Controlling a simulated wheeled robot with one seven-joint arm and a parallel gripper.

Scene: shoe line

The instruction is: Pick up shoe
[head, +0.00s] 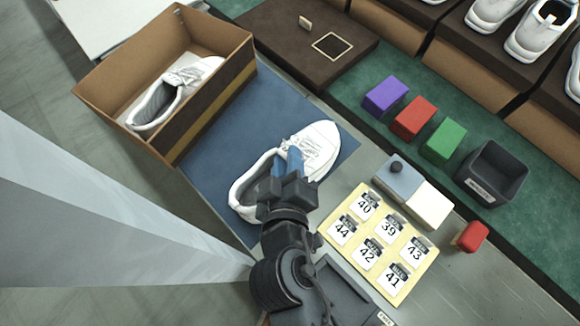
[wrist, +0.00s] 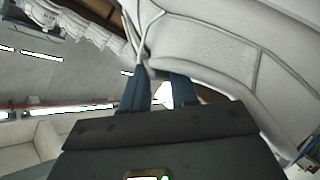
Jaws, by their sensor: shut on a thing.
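A white lace-up shoe (head: 318,146) is on or just above the blue mat (head: 232,110) in the head view, its toe toward the upper right. My gripper (head: 289,160) is over the shoe with its blue fingers at the laces and collar. In the wrist view the shoe (wrist: 225,50) fills the upper right, and my gripper's blue fingers (wrist: 160,90) are shut on its upper edge. I cannot tell whether the sole touches the mat. A second white shoe (head: 160,97) lies in the open cardboard box (head: 215,119) at the upper left.
Right of the mat are a yellow board of numbered tags (head: 373,236), a grey and white block pair (head: 428,204) and a red object (head: 470,236). Purple (head: 385,95), red (head: 413,118) and green (head: 443,141) blocks and a dark bin (head: 494,172) stand on the green strip.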

